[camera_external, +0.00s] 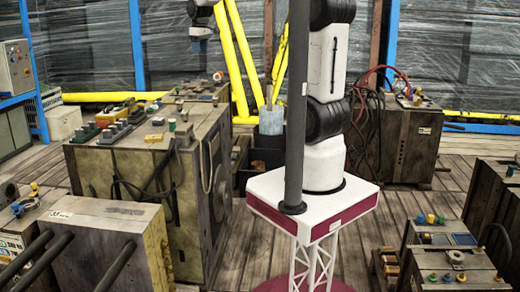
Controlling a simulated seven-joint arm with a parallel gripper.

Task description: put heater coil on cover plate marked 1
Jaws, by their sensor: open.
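My gripper (201,46) is small and far off at the top, left of my arm's column, above the large mould block (130,170). It is open, with nothing seen between its fingers, and it is clear of the parts below. Several small green, grey and yellow parts (118,130) lie on top of that block. I cannot make out which thing is the heater coil. No cover plate with a readable 1 can be told apart at this size.
A mould block with pegs (110,235) stands front left; more blocks (445,255) with coloured fittings stand front right. A block with red and black hoses (408,140) is at the back right. Yellow rails (225,50) rise behind the gripper. Open wooden floor (240,255) lies between.

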